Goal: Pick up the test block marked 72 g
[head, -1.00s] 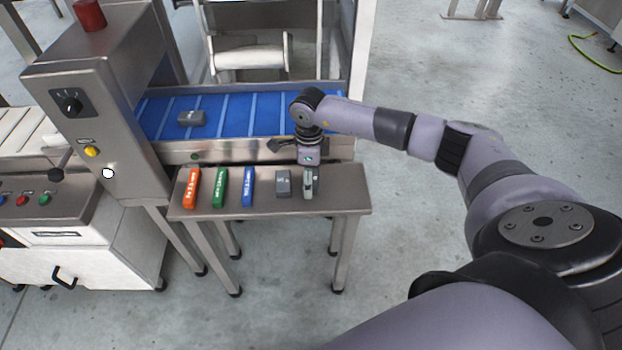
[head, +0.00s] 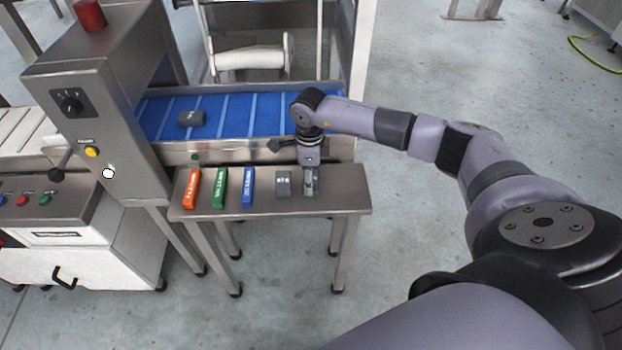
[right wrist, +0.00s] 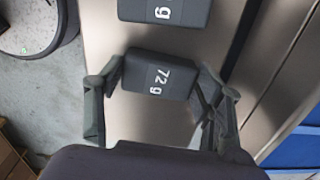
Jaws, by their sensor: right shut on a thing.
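In the head view my right gripper (head: 311,182) is at the right part of the small steel table (head: 343,199), pointing down and largely covering the block. I cannot tell whether the block touches the table top. My left gripper is out of view.
Beside it stands another grey block (head: 283,184), also in the wrist view (right wrist: 164,10), its label partly cut off. Blue (head: 248,187), green (head: 219,188) and orange (head: 192,188) pieces lie farther left. A dark block (head: 191,118) lies on the blue belt (head: 262,116) behind.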

